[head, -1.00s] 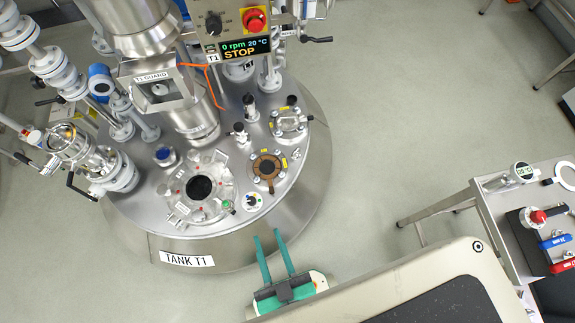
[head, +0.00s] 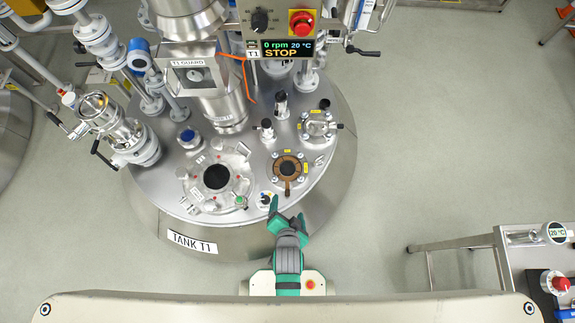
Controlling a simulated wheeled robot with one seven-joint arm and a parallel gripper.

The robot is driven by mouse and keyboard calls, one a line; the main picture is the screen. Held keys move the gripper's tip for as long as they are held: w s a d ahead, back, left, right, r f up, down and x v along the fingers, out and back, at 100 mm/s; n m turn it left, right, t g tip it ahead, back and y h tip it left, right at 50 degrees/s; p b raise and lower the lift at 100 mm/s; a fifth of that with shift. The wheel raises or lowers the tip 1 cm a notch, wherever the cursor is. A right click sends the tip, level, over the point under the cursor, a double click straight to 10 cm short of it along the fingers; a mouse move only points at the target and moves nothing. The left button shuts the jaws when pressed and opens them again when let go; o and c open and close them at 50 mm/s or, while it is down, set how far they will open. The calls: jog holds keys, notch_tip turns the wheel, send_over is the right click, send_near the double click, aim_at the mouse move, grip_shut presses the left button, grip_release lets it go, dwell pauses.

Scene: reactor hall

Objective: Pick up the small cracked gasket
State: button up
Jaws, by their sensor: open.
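No gasket can be made out for certain. A brown ring (head: 287,168) with a dark centre sits in a bolted round port on the lid of tank T1, with a small brown tab at its lower edge. I cannot tell whether it is the small cracked gasket, and no crack shows at this size. My gripper (head: 287,209) has green fingers and is open. In the picture it lies just below the brown ring, at the lid's front edge. No object shows between the fingers.
The lid (head: 250,165) of the steel tank carries an open round port (head: 215,178), valves and fittings. A control box (head: 280,25) reading STOP overhangs its back. A steel side table (head: 470,243) with a gauge (head: 555,233) stands right. Floor between is clear.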

jog(key=w+f+m+g, duration=0.4)
jog(key=w+f+m, duration=0.1)
jog(key=w+f, duration=0.15)
jog(key=m+g, duration=0.4)
jog(key=m, duration=0.1)
send_near(286, 188)
jog(key=shift+w+d+f, duration=0.1)
jog(key=shift+f, duration=3.25)
jog(key=c, duration=0.9)
